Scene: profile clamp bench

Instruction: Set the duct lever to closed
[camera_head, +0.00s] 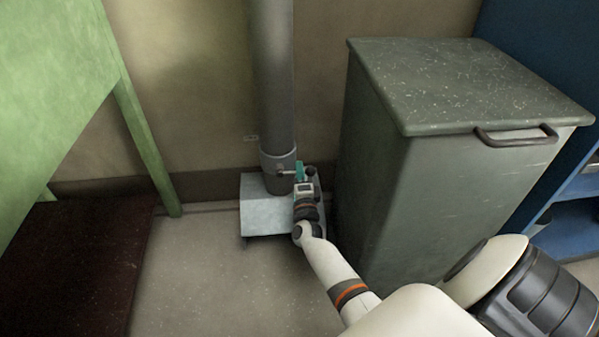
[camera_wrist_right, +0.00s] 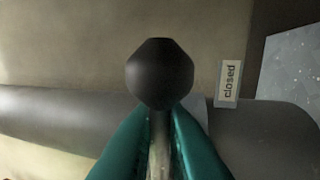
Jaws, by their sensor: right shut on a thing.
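The duct (camera_head: 272,80) is a grey vertical pipe that runs down the wall into a pale metal box (camera_head: 268,213). My right gripper (camera_head: 300,172) is at the duct's lower end, to the right of its collar. In the right wrist view its teal fingers (camera_wrist_right: 160,132) are shut on the thin stem of the duct lever, whose black ball knob (camera_wrist_right: 160,73) stands beyond the fingertips. A "closed" label (camera_wrist_right: 229,83) shows to the right of the knob, apart from it. The fingers hide part of the stem. My left gripper is not in view.
A tall grey-green bin (camera_head: 420,170) with a lid and a handle stands close on the right of my right arm. A green table (camera_head: 50,90) is on the left, with a dark red mat (camera_head: 80,265) below. The floor between is clear.

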